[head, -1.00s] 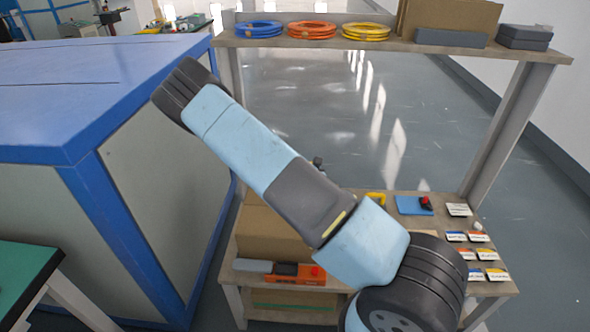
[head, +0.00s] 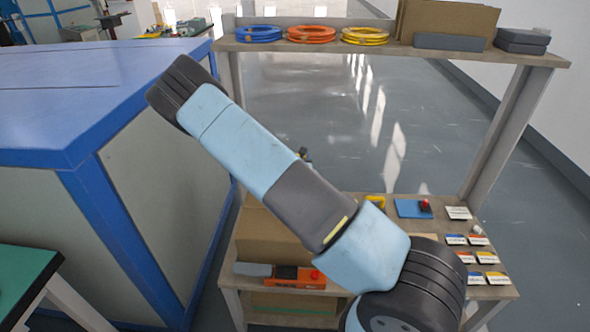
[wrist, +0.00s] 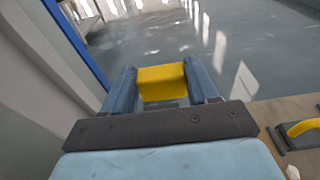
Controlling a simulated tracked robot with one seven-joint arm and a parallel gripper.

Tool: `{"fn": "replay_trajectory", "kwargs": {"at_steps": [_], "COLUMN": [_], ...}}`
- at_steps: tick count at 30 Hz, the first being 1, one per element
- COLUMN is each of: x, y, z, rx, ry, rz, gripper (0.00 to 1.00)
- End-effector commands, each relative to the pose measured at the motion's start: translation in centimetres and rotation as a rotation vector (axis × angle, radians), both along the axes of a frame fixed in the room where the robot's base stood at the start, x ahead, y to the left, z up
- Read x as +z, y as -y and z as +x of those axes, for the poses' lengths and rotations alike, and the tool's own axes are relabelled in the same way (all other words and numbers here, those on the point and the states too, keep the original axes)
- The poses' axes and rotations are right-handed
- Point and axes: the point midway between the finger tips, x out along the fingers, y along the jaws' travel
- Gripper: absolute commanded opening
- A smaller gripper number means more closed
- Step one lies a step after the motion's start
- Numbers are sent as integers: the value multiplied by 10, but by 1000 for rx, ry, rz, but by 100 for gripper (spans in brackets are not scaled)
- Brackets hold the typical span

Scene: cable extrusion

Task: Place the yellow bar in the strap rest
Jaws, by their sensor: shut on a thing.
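My gripper (wrist: 163,88) has blue fingers shut on the yellow bar (wrist: 162,82), which lies crosswise between them in the wrist view. The bar is held in the air, with grey floor seen beyond it. A dark piece with a raised yellow strap (wrist: 302,128), which looks like the strap rest, sits on the wooden bench at the right edge of the wrist view, apart from the bar. Its yellow part (head: 375,201) shows in the head view, partly covered by my arm. My gripper is mostly hidden behind my arm in the head view.
The upper shelf (head: 390,46) carries cable coils. A blue-framed cabinet (head: 130,190) stands left.

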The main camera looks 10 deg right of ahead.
Motion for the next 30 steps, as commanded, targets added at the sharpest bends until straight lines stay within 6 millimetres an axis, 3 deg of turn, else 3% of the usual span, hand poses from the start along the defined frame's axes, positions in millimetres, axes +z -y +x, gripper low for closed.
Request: {"fn": "replay_trajectory", "kwargs": {"at_steps": [3, 13, 23, 30], "x": [-12, -53, -67, -93], "y": [-1, 0, -1, -1], "z": [23, 55, 67, 68], "rx": [2, 2, 2, 2], "ry": [0, 0, 0, -1], "rz": [-2, -2, -1, -3], "gripper": [23, 23, 23, 23]}}
